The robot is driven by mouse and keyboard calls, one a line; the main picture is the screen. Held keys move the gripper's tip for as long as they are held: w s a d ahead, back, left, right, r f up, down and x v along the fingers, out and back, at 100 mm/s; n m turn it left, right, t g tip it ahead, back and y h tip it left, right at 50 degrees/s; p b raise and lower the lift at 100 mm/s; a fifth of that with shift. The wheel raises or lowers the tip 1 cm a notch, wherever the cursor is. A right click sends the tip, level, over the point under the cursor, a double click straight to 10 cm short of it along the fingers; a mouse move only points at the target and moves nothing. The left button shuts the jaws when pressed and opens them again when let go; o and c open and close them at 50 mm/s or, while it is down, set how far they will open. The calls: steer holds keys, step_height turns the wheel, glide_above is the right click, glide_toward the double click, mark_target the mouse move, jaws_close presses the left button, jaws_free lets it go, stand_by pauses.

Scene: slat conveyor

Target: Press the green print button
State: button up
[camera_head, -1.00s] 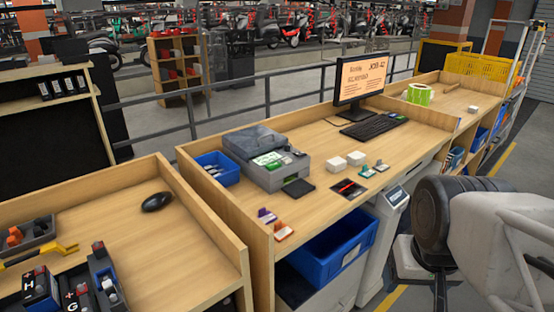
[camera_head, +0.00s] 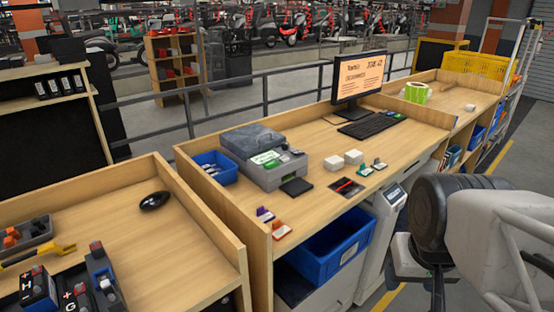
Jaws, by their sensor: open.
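A grey printer-like machine (camera_head: 263,158) with a dark lid stands on the wooden counter, left of the picture's middle. A green and white patch (camera_head: 266,158) shows on its front. Small dark and green details sit to the right of this patch. They are too small for me to tell which is the print button. My arm's dark joint and pale links fill the lower right, well to the right of the machine. I cannot make out my gripper's fingers in this view.
A blue bin (camera_head: 215,168) stands left of the machine, and a dark pad (camera_head: 297,187) lies before it. White blocks (camera_head: 344,160), a monitor (camera_head: 359,78) and a keyboard (camera_head: 370,125) are to the right. A blue crate (camera_head: 333,246) sits below the counter. A railing (camera_head: 230,109) runs behind.

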jaws_close()
stand_by(1.4)
